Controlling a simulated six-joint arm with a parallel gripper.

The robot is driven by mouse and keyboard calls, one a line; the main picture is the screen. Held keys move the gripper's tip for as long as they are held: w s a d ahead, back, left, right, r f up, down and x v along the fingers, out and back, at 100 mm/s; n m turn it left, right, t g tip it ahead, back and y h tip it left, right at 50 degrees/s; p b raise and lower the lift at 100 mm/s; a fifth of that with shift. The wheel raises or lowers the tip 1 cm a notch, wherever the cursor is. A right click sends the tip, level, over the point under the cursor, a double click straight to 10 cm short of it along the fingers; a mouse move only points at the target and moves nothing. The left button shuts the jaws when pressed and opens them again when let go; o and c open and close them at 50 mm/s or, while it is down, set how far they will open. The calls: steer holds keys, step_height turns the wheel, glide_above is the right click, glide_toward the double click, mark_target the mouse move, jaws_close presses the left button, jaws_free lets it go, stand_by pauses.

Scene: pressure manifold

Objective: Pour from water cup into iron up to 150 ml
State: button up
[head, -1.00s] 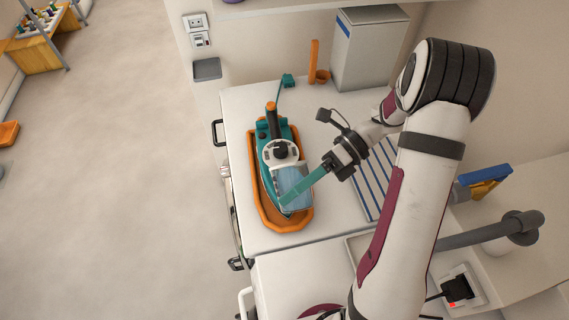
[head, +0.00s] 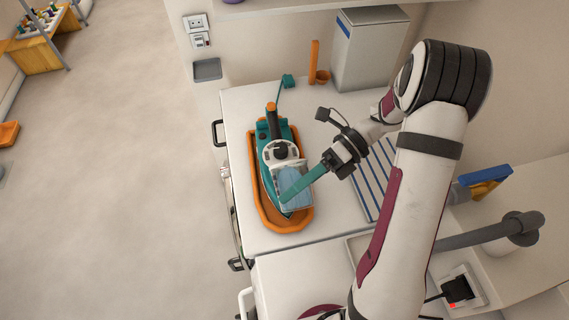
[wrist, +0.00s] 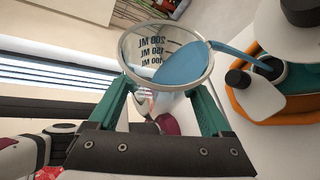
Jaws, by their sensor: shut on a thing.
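My gripper (head: 305,186) is shut on the water cup (head: 304,205), a clear cup with blue water. In the wrist view, the teal fingers (wrist: 165,102) hold the cup (wrist: 124,52) from both sides, and 200, 150 and 100 ml marks show on its wall. The cup is tilted over the front of the iron (head: 274,131). Blue water runs from its rim toward a dark opening (wrist: 270,68) on the iron, which also shows in the wrist view (wrist: 252,98). The iron is teal and white with a dark knob. The level inside the iron is not visible.
The iron stands in an orange tray (head: 254,185) on the white counter (head: 240,98). A blue-striped mat (head: 371,188) lies to the right. A grey-white box (head: 368,52) and an orange holder (head: 315,65) stand at the back.

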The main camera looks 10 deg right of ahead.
steer(key=shift+r, duration=0.2)
stand_by(0.7)
